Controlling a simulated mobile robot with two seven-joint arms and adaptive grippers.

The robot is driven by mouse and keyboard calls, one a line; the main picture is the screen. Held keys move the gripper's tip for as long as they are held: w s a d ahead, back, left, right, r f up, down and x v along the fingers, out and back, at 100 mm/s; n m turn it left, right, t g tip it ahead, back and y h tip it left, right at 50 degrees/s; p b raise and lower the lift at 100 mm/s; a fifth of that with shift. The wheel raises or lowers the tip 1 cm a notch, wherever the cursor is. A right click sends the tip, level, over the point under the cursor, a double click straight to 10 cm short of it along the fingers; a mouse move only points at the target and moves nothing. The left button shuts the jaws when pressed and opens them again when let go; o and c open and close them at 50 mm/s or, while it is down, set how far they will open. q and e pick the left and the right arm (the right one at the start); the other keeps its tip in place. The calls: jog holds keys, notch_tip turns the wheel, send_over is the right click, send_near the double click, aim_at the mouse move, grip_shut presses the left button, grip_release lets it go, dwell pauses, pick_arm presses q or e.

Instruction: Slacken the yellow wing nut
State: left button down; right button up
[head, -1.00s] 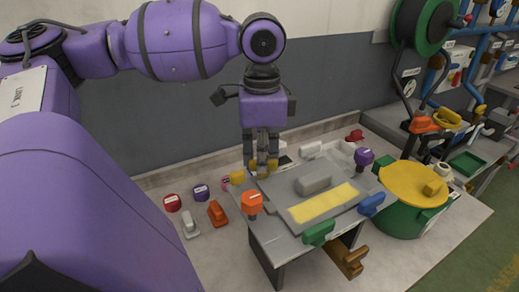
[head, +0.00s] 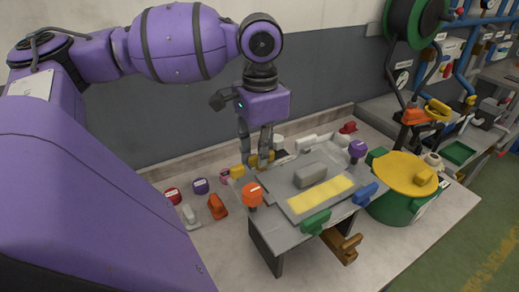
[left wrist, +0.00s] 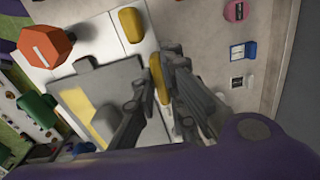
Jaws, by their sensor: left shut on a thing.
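The yellow wing nut (left wrist: 160,78) is a long rounded bar. In the left wrist view it lies between the fingers of my left gripper (left wrist: 157,98). In the head view my left gripper (head: 260,160) points down at the back left of the grey plate (head: 280,227), shut on the nut. Only bits of yellow show around the fingertips there, so the exact contact is hidden. A second yellow piece (head: 237,172) stands to the left, apart from the gripper; it also shows in the left wrist view (left wrist: 130,24). My right gripper is not in view.
An orange knob (head: 252,194) stands at the plate's left front corner, a purple knob (head: 357,149) at its right. Green (head: 315,222) and blue (head: 366,193) handles line the front. A green drum with a yellow lid (head: 402,170) stands right. Loose red and purple caps lie left.

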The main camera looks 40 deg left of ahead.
pick_arm(q)
jog(key=c, duration=1.8)
grip_release()
notch_tip(320, 180, up, 12)
